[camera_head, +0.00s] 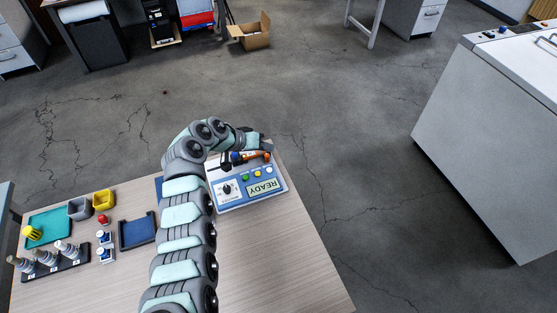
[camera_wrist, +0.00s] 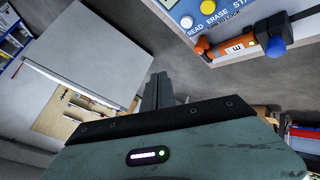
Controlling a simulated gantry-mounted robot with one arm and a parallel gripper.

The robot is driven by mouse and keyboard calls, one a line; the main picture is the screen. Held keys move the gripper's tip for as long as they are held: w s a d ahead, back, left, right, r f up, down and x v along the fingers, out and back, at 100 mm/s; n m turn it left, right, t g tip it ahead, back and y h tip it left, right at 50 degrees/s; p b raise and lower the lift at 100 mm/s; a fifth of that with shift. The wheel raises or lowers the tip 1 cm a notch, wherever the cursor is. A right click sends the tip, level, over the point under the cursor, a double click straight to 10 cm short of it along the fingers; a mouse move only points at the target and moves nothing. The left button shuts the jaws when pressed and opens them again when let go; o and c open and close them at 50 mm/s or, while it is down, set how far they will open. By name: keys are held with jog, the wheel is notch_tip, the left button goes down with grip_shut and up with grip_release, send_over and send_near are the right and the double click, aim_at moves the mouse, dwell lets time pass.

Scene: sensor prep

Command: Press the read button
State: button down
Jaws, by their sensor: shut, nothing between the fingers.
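The blue-and-white reader (camera_head: 222,203) sits near the far right corner of the table, with a lit READY display (camera_head: 264,188). In the wrist view the white button (camera_wrist: 187,21) is beside the READ label, with a yellow button (camera_wrist: 208,6) near ERASE. In the head view the white button (camera_head: 269,168) is the right one of the row, beside yellow and green ones. My gripper (camera_head: 266,145) is past the reader's far edge, apart from the buttons. Its closed, empty dark fingers also show in the wrist view (camera_wrist: 158,88).
A blue tray (camera_head: 139,232), bins, a teal tray (camera_head: 50,226) and racked bottles stand left. My arm crosses the table. The table's front right is clear.

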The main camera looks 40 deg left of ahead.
aim_at(267, 171)
jog(key=shift+s, duration=0.25)
jog(key=shift+f, duration=0.15)
notch_tip(267, 171, down, 9)
jog(key=b, duration=0.6)
jog(key=shift+r, duration=0.2)
jog(key=shift+w, duration=0.1)
dwell(1.5)
jog(key=shift+f+b, duration=0.4)
jog(key=shift+b, duration=0.2)
jog(key=shift+f+b, duration=0.4)
jog(key=shift+f, duration=0.05)
dwell(0.3)
dwell(0.4)
jog(key=shift+r+p, duration=0.5)
jog(key=shift+r, duration=0.35)
jog(key=shift+r, duration=0.1)
